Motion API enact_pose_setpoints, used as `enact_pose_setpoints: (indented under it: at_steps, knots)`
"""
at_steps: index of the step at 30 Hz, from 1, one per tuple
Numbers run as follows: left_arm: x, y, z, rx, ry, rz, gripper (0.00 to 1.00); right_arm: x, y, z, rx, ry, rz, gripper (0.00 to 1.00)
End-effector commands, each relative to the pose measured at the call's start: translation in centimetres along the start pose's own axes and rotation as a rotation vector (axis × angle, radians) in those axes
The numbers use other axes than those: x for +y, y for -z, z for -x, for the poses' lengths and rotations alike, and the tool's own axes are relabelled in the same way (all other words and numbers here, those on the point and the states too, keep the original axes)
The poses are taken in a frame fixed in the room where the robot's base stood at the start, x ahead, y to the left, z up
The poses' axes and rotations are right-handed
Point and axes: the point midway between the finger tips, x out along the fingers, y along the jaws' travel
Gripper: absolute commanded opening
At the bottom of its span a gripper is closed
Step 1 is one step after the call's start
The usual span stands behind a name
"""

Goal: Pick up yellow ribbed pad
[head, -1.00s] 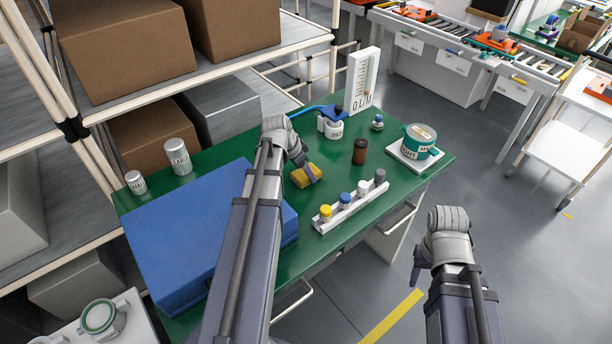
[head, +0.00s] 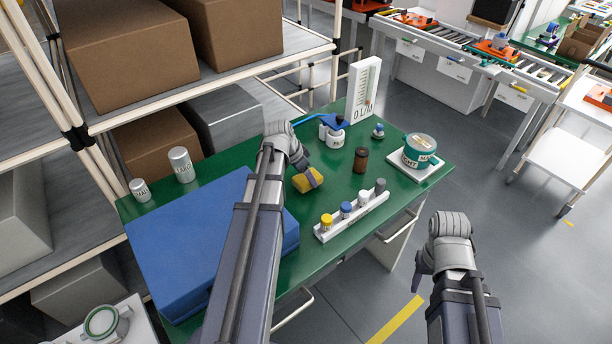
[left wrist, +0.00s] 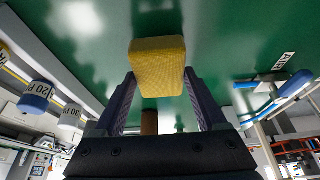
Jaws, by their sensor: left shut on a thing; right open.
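The yellow pad (head: 307,181) is a small block at the middle of the green bench (head: 300,258) in the head view. My left gripper (head: 309,176) is shut on it. The left wrist view shows the yellow pad (left wrist: 158,67) between the two fingers (left wrist: 158,92), with green bench surface behind it. I cannot tell clearly how far it is above the bench, and its ribs are too small to see. My right gripper (head: 420,272) is open and empty, off the bench's front edge at the right.
A blue case (head: 205,235) lies left of the pad. A white rack (head: 352,216) with several capped vials stands to the right. Shelving is at the left.

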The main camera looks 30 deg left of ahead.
Motion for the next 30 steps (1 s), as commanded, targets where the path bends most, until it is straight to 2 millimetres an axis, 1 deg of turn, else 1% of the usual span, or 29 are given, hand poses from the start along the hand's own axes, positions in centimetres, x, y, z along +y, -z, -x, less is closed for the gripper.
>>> enact_pose_setpoints:
  at_steps: [1, 9, 13, 18, 26, 27, 30]
  knots:
    - [0.0, 0.5, 1.2, 0.000, 0.000, 0.000, 0.19, 0.1, -0.1, 1.3, 0.000, 0.000, 0.000, 0.50]
    - [0.0, 2.1, 5.1, -0.001, 0.000, 0.000, 0.19, 0.5, -0.3, 5.5, 0.000, 0.000, 0.000, 0.50]
    - [0.0, 2.8, 6.7, -0.001, 0.000, 0.001, 0.19, 0.7, -0.4, 7.2, 0.000, 0.000, 0.000, 0.50]
    - [0.0, 3.2, 7.6, -0.001, 0.000, 0.001, 0.19, 0.8, -0.5, 8.2, 0.000, 0.000, 0.000, 0.50]
    - [0.0, 3.1, 7.5, -0.001, 0.000, 0.001, 0.19, 0.8, -0.5, 8.1, 0.000, 0.000, 0.000, 0.50]
    - [0.0, 3.1, 7.5, -0.001, 0.000, 0.001, 0.73, 0.8, -0.5, 8.1, 0.000, 0.000, 0.000, 0.50]
    - [0.0, 3.1, 7.5, -0.001, 0.000, 0.001, 0.61, 0.8, -0.5, 8.1, 0.000, 0.000, 0.000, 0.50]
